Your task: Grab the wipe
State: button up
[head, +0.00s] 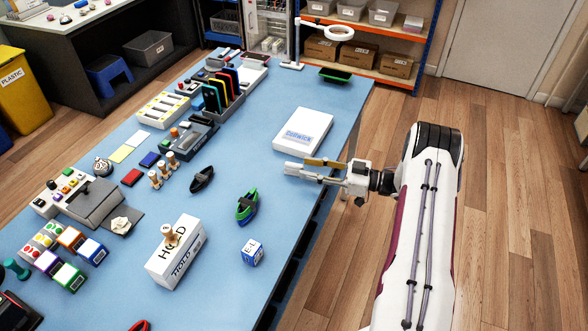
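A small crumpled off-white piece, which looks like the wipe (121,224), lies on a dark grey pad (132,214) at the left of the blue table. My gripper (292,169) is over the table's right edge, just below the white box, far to the right of the wipe and apart from it. Its pale fingers and a gold-brown part show side-on. I cannot tell how far apart the fingertips are. Nothing hides the wipe.
A grey device (94,203) stands left of the wipe. The white box (303,131) is behind my gripper. Blue table (300,215) between is partly clear.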

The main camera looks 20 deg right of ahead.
aim_at(303, 166)
jog(key=shift+w+a, duration=0.15)
jog(key=shift+x, duration=2.5)
jog(key=shift+w, duration=0.1)
jog(key=c, duration=0.8)
